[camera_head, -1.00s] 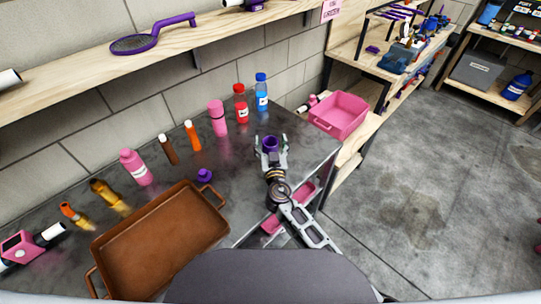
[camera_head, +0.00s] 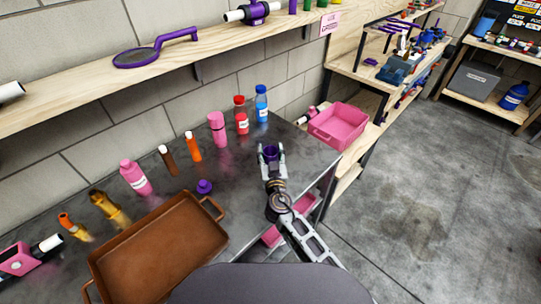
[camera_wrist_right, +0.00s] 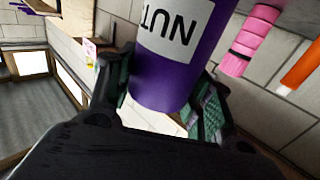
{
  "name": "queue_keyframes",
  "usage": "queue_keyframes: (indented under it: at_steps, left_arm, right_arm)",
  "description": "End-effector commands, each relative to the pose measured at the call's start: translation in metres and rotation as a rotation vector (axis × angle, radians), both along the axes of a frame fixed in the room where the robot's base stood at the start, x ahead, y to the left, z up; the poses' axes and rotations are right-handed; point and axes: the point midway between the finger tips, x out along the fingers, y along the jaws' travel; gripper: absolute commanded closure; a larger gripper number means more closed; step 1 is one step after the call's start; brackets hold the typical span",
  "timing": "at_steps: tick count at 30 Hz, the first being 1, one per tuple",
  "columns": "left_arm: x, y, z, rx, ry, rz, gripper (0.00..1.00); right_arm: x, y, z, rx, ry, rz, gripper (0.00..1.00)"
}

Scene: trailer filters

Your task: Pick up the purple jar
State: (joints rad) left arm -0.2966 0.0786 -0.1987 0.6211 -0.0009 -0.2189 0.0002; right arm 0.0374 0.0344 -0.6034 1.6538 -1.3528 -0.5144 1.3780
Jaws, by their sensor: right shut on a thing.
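The purple jar (camera_head: 270,153) is between the fingers of my right gripper (camera_head: 271,158), near the right end of the dark metal counter. In the right wrist view the jar (camera_wrist_right: 175,60) is purple with a white label reading "NUT", and the two green-padded fingers (camera_wrist_right: 160,95) press on its sides. The right gripper is shut on it. In the wrist view the jar appears tilted, and the head view does not show clearly whether its base is off the counter. My left gripper is not in view.
Several bottles, among them a red one (camera_head: 241,115), a blue one (camera_head: 261,103) and a pink one (camera_head: 217,128), line the counter's back. A brown tray (camera_head: 222,213) and a small purple object (camera_head: 204,187) lie to the left. A pink bin (camera_head: 340,125) stands to the right.

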Motion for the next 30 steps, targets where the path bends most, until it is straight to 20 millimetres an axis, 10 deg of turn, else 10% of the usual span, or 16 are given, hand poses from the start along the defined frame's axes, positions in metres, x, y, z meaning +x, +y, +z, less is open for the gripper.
queue_keyframes:
  at_steps: [30]
  left_arm:
    - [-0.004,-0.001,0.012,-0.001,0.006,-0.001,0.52]
  right_arm:
    - [0.0,0.0,0.092,0.001,-0.001,0.001,0.88]
